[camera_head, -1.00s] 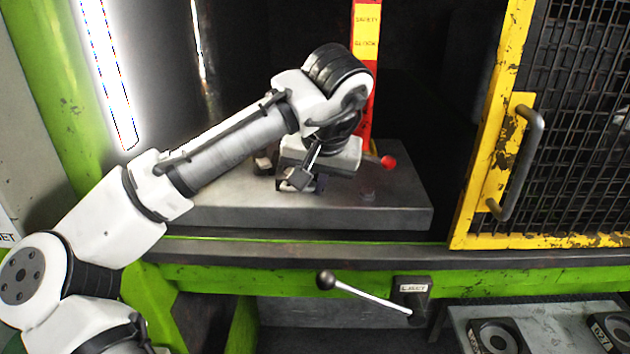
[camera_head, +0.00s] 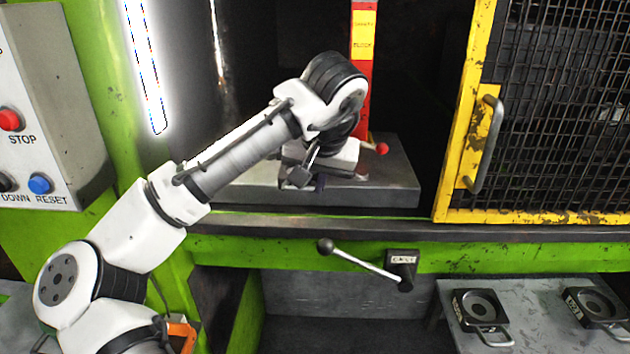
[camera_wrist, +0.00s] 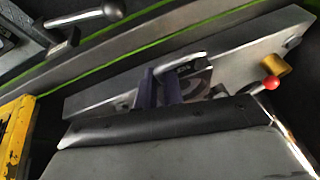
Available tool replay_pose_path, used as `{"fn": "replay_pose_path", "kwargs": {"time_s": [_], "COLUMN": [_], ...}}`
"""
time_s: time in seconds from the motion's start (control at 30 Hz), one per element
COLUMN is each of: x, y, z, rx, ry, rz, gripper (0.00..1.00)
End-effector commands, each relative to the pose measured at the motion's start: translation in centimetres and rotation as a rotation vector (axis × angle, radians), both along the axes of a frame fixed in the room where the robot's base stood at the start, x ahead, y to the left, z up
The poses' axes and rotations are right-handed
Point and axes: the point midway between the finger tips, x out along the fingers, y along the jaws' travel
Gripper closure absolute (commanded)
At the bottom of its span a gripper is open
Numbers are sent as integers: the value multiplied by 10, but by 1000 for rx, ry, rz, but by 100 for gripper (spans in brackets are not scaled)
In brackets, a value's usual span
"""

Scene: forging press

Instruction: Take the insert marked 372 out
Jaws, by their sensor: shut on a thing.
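My gripper (camera_head: 303,181) is over the front of the grey press bed (camera_head: 385,190), below my wrist. In the wrist view its two fingers (camera_wrist: 161,84) are shut on the handle (camera_wrist: 183,62) of a dark insert (camera_wrist: 197,84) with a round recess. The insert is partly hidden by my fingers and wrist. Its number cannot be read, and I cannot tell whether it rests on the bed or is just clear of it.
A red-yellow safety block (camera_head: 363,60) stands behind. A red knob (camera_head: 381,148) is right of my wrist. A yellow mesh guard (camera_head: 470,120) borders the right. A lever (camera_head: 362,264) projects below the ledge. Two inserts (camera_head: 480,308) (camera_head: 597,306) lie on a lower table (camera_head: 540,300).

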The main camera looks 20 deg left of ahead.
Motion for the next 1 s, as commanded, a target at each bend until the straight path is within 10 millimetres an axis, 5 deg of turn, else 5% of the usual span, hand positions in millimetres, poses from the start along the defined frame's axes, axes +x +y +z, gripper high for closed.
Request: {"fn": "replay_pose_path", "kwargs": {"time_s": [0.43, 0.47, 0.63, 1.0], "x": [1, 1, 1, -1], "y": [1, 1, 1, -1], "z": [0, 0, 0, 5], "rx": [0, 0, 0, 0], "ry": [1, 1, 0, -2], "rz": [-1, -1, 0, 0], "gripper": [100, 87, 66, 66]}}
